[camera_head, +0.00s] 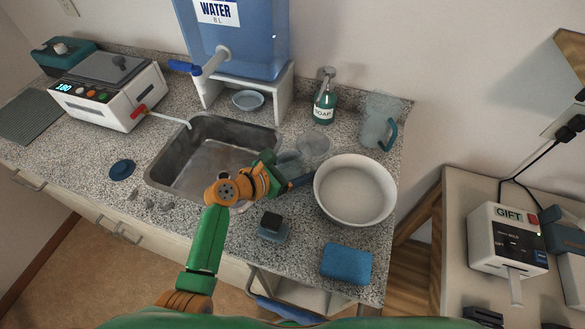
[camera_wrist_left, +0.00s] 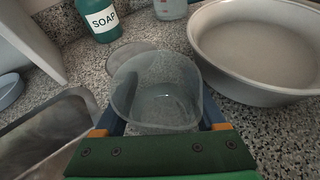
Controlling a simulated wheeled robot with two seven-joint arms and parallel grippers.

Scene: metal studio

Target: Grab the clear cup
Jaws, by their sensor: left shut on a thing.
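The clear cup (camera_wrist_left: 157,92) is between the fingers of my left gripper (camera_wrist_left: 163,127) in the left wrist view, with its open rim facing the camera. My left gripper is shut on it. In the head view my left gripper (camera_head: 291,170) reaches over the right edge of the sink, and the cup (camera_head: 288,158) shows only faintly, partly hidden behind it. I cannot tell whether the cup touches the counter. My right gripper is not in view.
A white bowl (camera_head: 355,190) stands close to the right of the gripper. The sink (camera_head: 205,155) lies to the left. A soap bottle (camera_head: 325,103), a clear round disc (camera_head: 314,145) and a clear pitcher (camera_head: 376,122) are behind. A blue sponge (camera_head: 346,264) lies in front.

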